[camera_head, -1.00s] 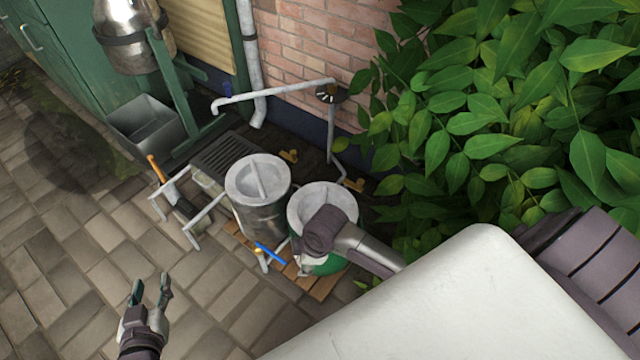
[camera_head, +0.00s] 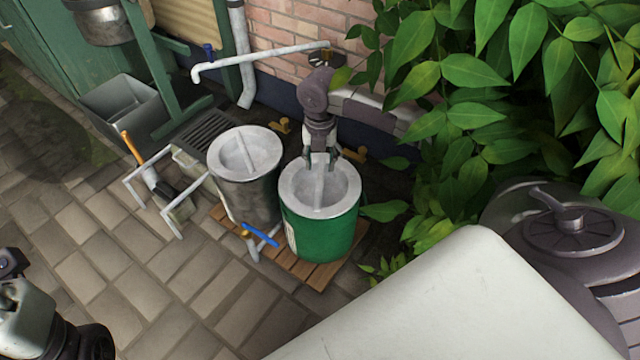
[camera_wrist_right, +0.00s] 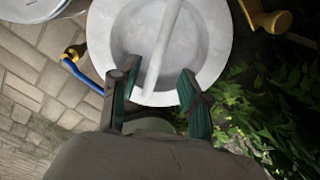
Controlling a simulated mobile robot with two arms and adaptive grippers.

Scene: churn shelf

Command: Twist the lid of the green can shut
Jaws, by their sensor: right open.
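The green can (camera_head: 322,232) stands upright on a small wooden pallet (camera_head: 322,275). Its grey round lid (camera_head: 290,185), with a raised bar across its recess, sits on top and looks level. How tightly it sits cannot be told. My right gripper (camera_head: 320,160) is open at the lid's back edge. In the right wrist view its two fingers (camera_wrist_right: 155,86) are on either side of the near end of the lid's bar (camera_wrist_right: 163,50); contact is not clear. Part of my left arm shows at the lower left, with its fingers out of view.
A grey metal can (camera_head: 250,195) with a similar lid stands close left of the green can. A blue-handled tap (camera_head: 260,236) is in front. A wall pipe (camera_head: 265,62) runs behind, and leafy plants (camera_head: 520,90) crowd the right. The paving at front left is open.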

